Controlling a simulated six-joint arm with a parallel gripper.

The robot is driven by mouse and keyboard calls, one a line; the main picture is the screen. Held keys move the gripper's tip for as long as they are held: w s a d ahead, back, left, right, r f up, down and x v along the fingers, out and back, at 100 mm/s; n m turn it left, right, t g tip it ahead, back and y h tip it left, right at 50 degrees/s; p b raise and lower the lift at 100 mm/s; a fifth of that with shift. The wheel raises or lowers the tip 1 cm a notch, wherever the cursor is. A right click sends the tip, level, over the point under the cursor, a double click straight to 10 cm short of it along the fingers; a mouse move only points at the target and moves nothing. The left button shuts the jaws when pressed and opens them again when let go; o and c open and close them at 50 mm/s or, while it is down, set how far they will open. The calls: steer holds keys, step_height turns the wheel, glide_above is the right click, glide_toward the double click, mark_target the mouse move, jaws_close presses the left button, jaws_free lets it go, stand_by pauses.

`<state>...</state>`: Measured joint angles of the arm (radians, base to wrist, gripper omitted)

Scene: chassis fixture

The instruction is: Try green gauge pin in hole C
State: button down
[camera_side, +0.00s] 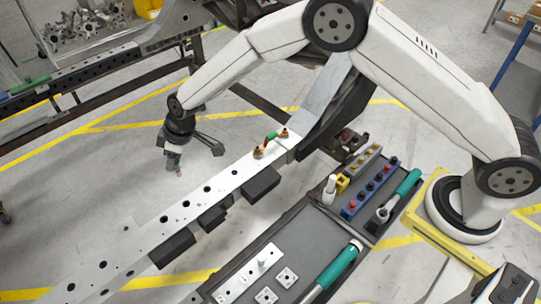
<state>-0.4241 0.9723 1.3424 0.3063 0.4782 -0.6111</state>
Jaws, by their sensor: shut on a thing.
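My gripper (174,158) is at the end of the arm, pointing down, left of and beyond the long pale chassis rail (130,243). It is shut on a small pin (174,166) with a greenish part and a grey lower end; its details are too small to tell. The pin hangs in the air, apart from the rail. The rail runs diagonally and has several dark holes along its top, such as one near its middle (207,188). No letters are legible, so I cannot tell which is hole C.
A grey tray (312,232) holds white plates and a green-handled tool (338,267). Another rail crosses the upper left.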

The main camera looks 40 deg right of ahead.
steer(key=d+f, duration=0.4)
steer(key=d, duration=0.2)
steer(key=shift+d+f, duration=0.25)
steer(key=shift+f, duration=0.1)
steer(key=shift+f, duration=0.2)
steer(key=shift+f, duration=2.6)
steer(key=shift+f, duration=1.35)
steer(key=shift+c, duration=1.2)
jaws_free()
steer(key=shift+r, duration=0.15)
step_height(320, 180, up, 9)
